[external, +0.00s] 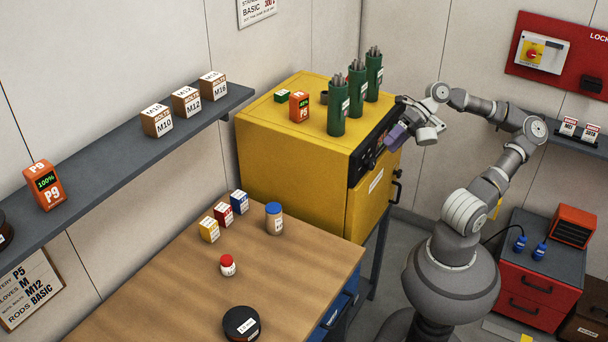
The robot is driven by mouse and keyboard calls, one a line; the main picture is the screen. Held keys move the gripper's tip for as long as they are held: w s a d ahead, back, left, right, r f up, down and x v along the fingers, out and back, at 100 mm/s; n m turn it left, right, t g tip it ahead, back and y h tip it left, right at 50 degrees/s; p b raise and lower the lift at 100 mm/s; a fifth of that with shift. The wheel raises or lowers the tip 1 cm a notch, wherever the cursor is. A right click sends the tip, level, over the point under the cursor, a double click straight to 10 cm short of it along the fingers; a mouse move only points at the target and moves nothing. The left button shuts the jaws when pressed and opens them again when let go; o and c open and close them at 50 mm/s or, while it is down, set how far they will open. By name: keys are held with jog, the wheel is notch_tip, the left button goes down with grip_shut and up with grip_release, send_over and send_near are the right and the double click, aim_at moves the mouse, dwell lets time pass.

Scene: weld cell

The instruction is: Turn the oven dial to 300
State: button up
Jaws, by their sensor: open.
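The oven (290,150) is the yellow cabinet at the centre of the external view. Its black control panel (359,171) runs along the top of the front face, above the door. My gripper (391,142) is open, with purple fingers close in front of the panel. From this angle I cannot tell whether the fingers touch the panel or are around the dial. The dial is not clearly visible, and its setting cannot be read.
Several green rod canisters (338,105) and an orange P5 battery (299,107) stand on the oven top. A dark door handle (397,188) sticks out below the panel. A wooden workbench (170,285) stands in front. A red drawer cabinet (538,285) is at right.

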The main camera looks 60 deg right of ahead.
jog(key=n+t+h+b, duration=0.2)
jog(key=t+h, duration=0.2)
jog(key=h, duration=0.5)
send_near(374, 164)
jog(key=f, duration=0.1)
jog(key=b+x, duration=0.3)
jog(key=x, duration=0.5)
jog(key=shift+w+d+b, duration=0.1)
jog(key=shift+w+b, duration=0.2)
jog(key=shift+w, duration=0.1)
jog(key=c, duration=1)
